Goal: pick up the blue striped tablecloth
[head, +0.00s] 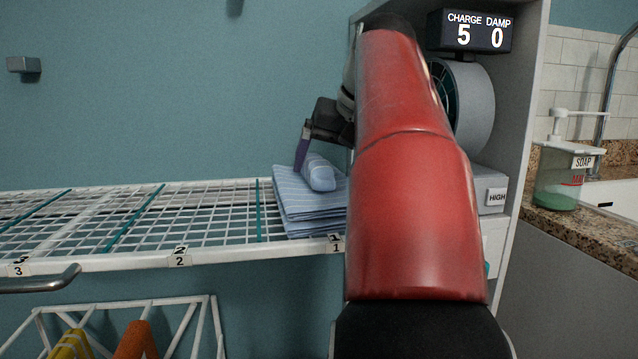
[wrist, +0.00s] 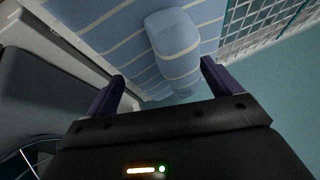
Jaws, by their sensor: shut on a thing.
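The blue striped tablecloth (head: 308,208) is light blue with pale stripes. It lies folded in a flat stack at the right end of the white wire rack, with a rounded roll (head: 319,172) on top. My gripper (head: 304,152) reaches down over the roll from behind my red arm. The striped cloth (wrist: 110,42) spreads beneath. The finger contact is partly hidden in the head view.
The wire rack (head: 180,262) has numbered tags and is empty to the left. A white cabinet with a round fan (head: 470,105) and a "CHARGE 5 DAMP 0" display (head: 470,31) stands close right. A soap bottle (head: 568,175) is on the counter. A lower rack (head: 190,303) holds yellow and orange items.

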